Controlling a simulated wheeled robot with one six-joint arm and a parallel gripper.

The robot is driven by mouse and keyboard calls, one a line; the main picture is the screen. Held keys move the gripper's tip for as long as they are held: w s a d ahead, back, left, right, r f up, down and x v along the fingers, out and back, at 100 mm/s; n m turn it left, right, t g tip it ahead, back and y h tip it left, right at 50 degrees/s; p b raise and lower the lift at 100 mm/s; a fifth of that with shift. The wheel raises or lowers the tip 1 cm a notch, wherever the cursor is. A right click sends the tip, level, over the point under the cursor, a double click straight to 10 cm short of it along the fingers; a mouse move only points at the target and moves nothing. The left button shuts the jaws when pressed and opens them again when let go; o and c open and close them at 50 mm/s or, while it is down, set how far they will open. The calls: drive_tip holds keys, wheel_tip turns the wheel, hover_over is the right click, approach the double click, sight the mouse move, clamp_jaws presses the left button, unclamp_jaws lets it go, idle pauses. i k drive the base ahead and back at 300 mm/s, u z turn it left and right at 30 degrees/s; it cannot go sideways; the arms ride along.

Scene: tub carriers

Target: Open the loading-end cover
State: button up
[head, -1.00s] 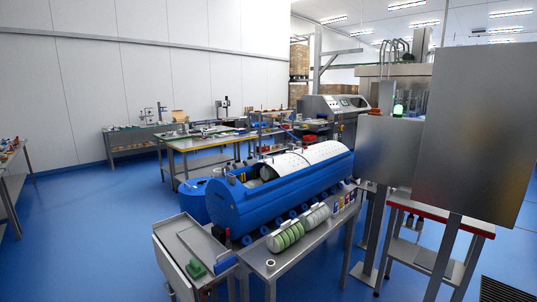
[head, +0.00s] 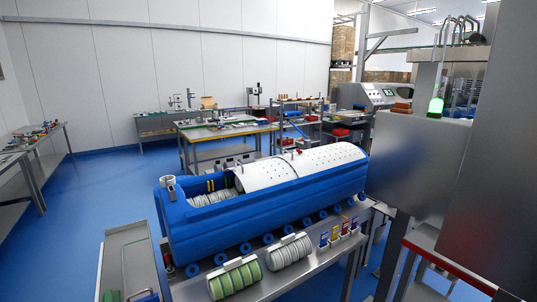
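A long blue tub machine (head: 270,225) stands in the middle of the head view. White perforated curved covers lie over its middle and right part: a nearer cover (head: 268,171) and a farther cover (head: 330,156), with a seam and small red knobs near where they meet. The left end of the tub is uncovered. Pale ribbed rolls (head: 212,197) and yellow pieces show inside there. No label shows which cover is the loading-end one. My gripper is not in view.
A steel bench along the tub's front holds a green-and-white disc carrier (head: 235,279), a white disc carrier (head: 287,251) and small coloured packs (head: 338,232). A steel cabinet (head: 415,165) with a green lamp (head: 436,106) stands close at right. Blue floor (head: 100,185) is clear at left.

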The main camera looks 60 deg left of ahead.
sight(257, 176)
drive_tip(key=i, duration=1.1)
drive_tip(key=u, duration=2.25)
drive_tip(key=i, duration=0.85)
drive_tip(key=u, duration=0.65)
drive_tip(key=i, duration=1)
